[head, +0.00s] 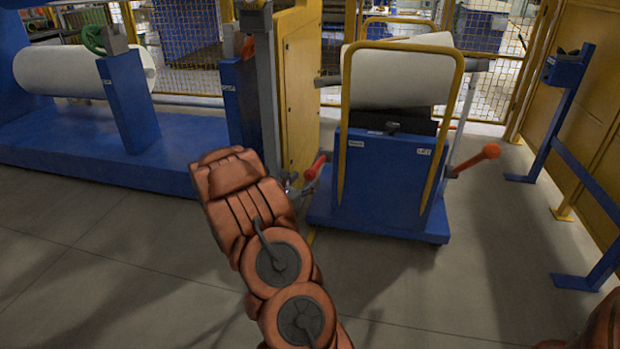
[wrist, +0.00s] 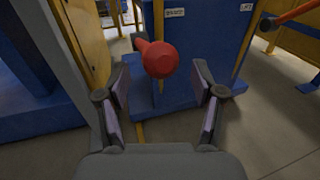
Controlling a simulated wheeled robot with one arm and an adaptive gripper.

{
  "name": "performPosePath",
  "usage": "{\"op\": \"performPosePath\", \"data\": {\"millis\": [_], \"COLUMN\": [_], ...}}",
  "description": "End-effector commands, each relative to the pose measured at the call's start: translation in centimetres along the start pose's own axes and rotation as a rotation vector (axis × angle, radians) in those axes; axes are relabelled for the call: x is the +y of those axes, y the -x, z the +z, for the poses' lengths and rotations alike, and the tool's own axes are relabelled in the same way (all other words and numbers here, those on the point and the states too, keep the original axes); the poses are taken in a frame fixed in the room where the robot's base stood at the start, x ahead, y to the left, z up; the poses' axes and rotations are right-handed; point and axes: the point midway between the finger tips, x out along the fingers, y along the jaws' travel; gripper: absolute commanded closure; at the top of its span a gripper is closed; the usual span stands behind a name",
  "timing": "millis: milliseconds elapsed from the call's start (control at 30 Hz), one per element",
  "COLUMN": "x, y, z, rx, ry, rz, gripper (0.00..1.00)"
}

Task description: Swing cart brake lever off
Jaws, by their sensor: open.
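The cart (head: 384,180) is a blue box on a low base, with yellow hoop handles and a white roll on top. A lever with a red knob (head: 315,167) sticks out at its left side. A small label (head: 355,143) beside it seems to read BRAKE. My gripper (head: 291,187) is close to this knob, partly hidden behind my arm. In the wrist view the red knob (wrist: 161,60) lies ahead, between the open fingers (wrist: 162,88) and near their tips. No contact with either finger shows. The lever's shaft is mostly hidden behind the knob in the wrist view.
A second lever with an orange-red knob (head: 490,151) is at the cart's right side, near a LIFT label (head: 424,151). A blue machine base (head: 90,155) with a white roll stands left. A blue stand (head: 565,150) and yellow fence (head: 590,90) are right. Front floor is clear.

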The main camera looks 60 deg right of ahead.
Motion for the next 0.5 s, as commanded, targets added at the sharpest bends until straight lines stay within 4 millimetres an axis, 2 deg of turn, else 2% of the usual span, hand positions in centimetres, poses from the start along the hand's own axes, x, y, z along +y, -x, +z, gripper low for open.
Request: {"op": "performPosePath", "data": {"millis": [200, 500], "x": [0.0, -0.1], "y": [-2.8, -3.8], "z": [0.0, 0.1], "rx": [-0.002, -0.001], "ry": [-0.004, -0.001], "rz": [-0.001, -0.001], "gripper": [0.33, 0.33]}}
